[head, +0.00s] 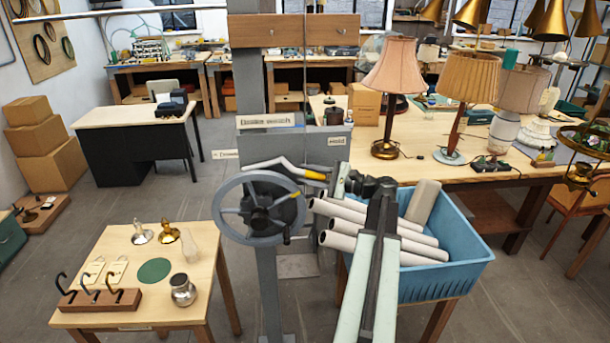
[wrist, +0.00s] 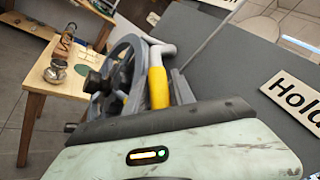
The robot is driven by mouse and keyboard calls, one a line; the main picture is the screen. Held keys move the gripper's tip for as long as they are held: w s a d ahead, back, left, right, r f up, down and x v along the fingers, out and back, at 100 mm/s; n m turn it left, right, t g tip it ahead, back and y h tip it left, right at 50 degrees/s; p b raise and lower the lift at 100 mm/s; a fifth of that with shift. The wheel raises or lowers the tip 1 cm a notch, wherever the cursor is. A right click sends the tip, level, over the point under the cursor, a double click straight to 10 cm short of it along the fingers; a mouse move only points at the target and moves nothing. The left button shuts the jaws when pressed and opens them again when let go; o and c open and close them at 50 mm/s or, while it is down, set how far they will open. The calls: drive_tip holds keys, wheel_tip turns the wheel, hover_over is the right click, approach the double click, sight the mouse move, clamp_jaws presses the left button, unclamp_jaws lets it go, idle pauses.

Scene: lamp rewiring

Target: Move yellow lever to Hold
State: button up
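The yellow lever (head: 315,175) is a bent grey bar with a yellow grip, on the front of the grey winch housing. Its grip points right, below and left of the "Hold" label (head: 336,141). My gripper (head: 343,180) is just right of the grip in the head view. In the wrist view the yellow grip (wrist: 158,88) stands close beyond the dark edge of my gripper's body, and the "Hold" label (wrist: 292,97) is to its right. My fingertips are mostly hidden, so I cannot tell whether they touch the grip or how far they are apart.
A spoked handwheel (head: 259,208) sits left of and below the lever. A second label (head: 226,154) is left of the housing. A blue bin (head: 445,272) with pale rolls stands under my arm. A small wooden table (head: 215,262) with lamp parts is at lower left.

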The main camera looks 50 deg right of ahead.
drive_tip(key=shift+w+a, duration=0.15)
drive_tip(key=shift+w, duration=0.05)
clamp_jaws()
idle(1.4)
